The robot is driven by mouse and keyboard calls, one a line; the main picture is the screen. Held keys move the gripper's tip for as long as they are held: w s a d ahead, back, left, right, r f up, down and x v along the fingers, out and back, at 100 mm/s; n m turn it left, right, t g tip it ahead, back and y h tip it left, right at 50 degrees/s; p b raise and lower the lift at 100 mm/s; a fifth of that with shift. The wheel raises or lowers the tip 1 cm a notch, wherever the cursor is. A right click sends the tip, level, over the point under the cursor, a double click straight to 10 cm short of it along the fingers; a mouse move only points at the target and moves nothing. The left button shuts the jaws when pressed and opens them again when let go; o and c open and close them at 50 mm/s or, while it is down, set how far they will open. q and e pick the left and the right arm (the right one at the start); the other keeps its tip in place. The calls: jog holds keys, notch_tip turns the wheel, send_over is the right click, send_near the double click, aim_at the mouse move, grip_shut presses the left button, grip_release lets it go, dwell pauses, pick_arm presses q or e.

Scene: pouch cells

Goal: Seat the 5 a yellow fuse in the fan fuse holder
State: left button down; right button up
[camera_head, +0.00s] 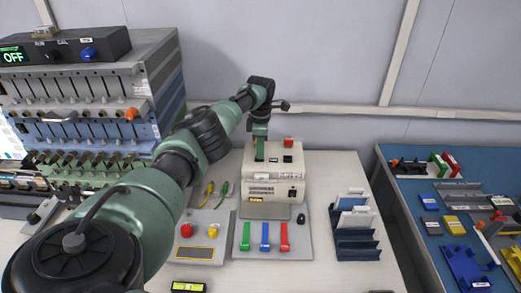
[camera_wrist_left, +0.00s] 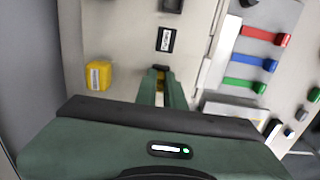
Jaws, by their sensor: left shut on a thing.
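My left gripper (camera_head: 259,150) reaches down to the top of a cream box (camera_head: 290,175) in the head view. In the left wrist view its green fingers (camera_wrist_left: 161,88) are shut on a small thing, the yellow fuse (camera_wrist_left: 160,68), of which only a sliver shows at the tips. The tips are at a dark spot on the box top, likely the fuse holder. The fingers hide most of it, and I cannot tell how deep the fuse sits. My right gripper is not in view.
Green, blue and red levers (camera_head: 265,237) lie in front. A dark rack (camera_head: 355,240) stands right, a tall instrument rack (camera_head: 95,95) left.

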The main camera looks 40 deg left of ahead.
pick_arm(q)
jog(key=shift+f, duration=0.1)
jog(key=c, duration=1.5)
grip_release()
jog(key=shift+r, duration=0.55)
notch_tip(320, 180, up, 11)
jog(key=shift+r+b, duration=0.1)
jog(key=shift+b, duration=0.75)
